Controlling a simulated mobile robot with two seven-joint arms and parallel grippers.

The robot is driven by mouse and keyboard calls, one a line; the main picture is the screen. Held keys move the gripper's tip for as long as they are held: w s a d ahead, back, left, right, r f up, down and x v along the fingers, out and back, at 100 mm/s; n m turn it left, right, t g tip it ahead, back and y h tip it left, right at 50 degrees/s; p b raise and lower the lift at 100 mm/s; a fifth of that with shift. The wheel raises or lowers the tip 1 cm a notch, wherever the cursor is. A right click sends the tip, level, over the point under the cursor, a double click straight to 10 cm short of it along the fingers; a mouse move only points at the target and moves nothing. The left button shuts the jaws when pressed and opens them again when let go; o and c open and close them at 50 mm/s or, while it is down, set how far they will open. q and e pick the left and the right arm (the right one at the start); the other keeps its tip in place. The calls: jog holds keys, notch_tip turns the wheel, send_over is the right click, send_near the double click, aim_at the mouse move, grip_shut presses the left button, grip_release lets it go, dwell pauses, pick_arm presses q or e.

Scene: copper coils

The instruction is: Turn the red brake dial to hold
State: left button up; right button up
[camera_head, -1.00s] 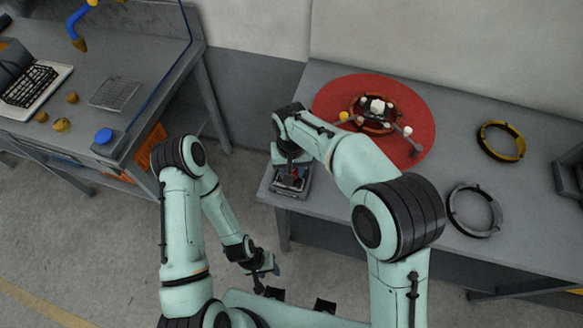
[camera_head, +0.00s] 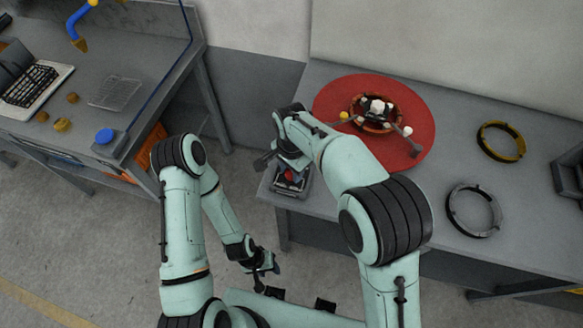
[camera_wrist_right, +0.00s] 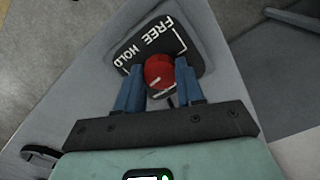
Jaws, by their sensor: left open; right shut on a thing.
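The red brake dial (camera_wrist_right: 158,72) sits on a dark plate (camera_wrist_right: 176,38) printed with the words FREE and HOLD in white. My right gripper (camera_wrist_right: 160,84) has its blue fingers on either side of the dial, shut on it. Part of the dial is hidden between the fingers, and I cannot tell clearly which word it points to. In the head view the dial (camera_head: 289,175) shows as a small red patch on a box (camera_head: 292,189) at the bench's left corner, under my right wrist. My left gripper (camera_head: 264,274) hangs low, open and empty, away from the bench.
A red round mat (camera_head: 420,112) carrying a copper-coloured ring assembly (camera_head: 375,122) lies right of my right gripper. A yellow ring (camera_head: 501,141) and a grey ring (camera_head: 474,210) lie further right. Another workbench (camera_head: 150,85) stands at the left, with a floor gap between.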

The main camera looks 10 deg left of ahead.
jog(key=shift+w+r+m, duration=0.1)
jog(key=shift+m, duration=0.5)
jog(key=o, duration=1)
jog(key=shift+o, duration=0.2)
pick_arm(q)
jog(key=shift+w+r+p, duration=0.75)
jog(key=shift+w+r, duration=0.15)
jog(key=shift+r, duration=0.15)
pick_arm(e)
notch_tip(320, 180, up, 13)
jog(key=shift+r, duration=0.15)
pick_arm(q)
jog(key=shift+s, duration=0.1)
